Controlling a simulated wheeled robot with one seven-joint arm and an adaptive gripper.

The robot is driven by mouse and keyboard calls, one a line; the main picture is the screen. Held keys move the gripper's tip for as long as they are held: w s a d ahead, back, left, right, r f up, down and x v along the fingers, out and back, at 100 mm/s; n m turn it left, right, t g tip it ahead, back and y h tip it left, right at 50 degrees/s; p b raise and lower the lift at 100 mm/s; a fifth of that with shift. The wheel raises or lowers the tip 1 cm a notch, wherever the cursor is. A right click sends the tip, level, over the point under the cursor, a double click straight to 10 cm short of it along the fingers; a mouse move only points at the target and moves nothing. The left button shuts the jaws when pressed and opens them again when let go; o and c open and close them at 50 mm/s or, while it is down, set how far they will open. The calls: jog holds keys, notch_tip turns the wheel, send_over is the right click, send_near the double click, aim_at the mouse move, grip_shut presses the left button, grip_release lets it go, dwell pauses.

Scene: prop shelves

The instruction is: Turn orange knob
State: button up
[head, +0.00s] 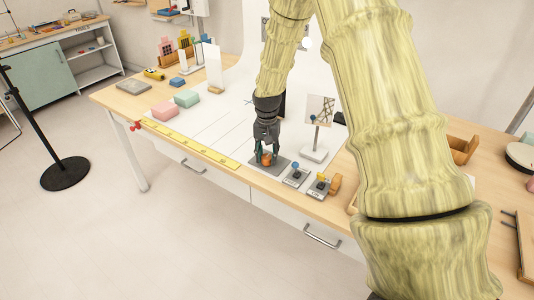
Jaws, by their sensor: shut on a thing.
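The orange knob (266,157) sits on a dark grey base plate (283,161) near the front edge of the wooden table. My gripper (266,153) points down over it, with a finger on either side, and is shut on the knob. The fingers hide part of the knob, so its turned angle cannot be read.
A yellow ruler (190,143) lies along the front edge at left. Pink and green blocks (187,98) lie farther left.

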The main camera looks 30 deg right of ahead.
aim_at(267, 156)
jog(key=n+p, duration=0.2)
jog(key=n, duration=0.2)
jog(key=shift+r, duration=0.15)
jog(key=shift+n+p, duration=1.1)
jog(key=shift+n, duration=1.1)
jog(key=o, duration=1)
jog(key=shift+o, duration=0.2)
notch_tip(267, 156, up, 12)
